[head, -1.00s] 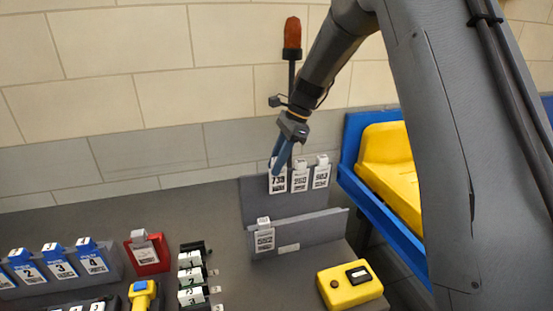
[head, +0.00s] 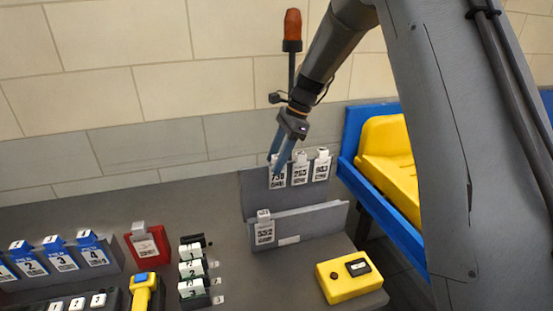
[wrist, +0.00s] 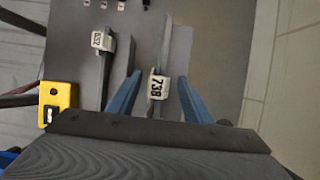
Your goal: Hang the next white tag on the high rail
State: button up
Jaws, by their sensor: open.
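The high rail (head: 255,205) is the taller grey plate at the back of the bench. Three white tags hang on it side by side: a left tag (head: 278,180), a middle tag (head: 300,172) and a right tag (head: 321,170). My gripper (head: 278,163) is at the left tag, its blue fingers partly covering it. In the wrist view this tag, reading 738 (wrist: 155,87), sits between the open fingers, with gaps visible on both sides. A single white tag (head: 264,232) hangs on the lower front rail (head: 318,220); it also shows in the wrist view (wrist: 103,41).
A red holder (head: 153,250) with a white tag stands left of the rails. A black rack (head: 193,246) with white pieces is near it. Blue tags (head: 62,256) stand at far left. A yellow box (head: 345,280) is at front right. The wall is close behind.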

jog(key=b+v, duration=0.2)
jog(key=v, duration=0.5)
jog(key=shift+d+r, duration=0.15)
jog(key=shift+r, duration=0.2)
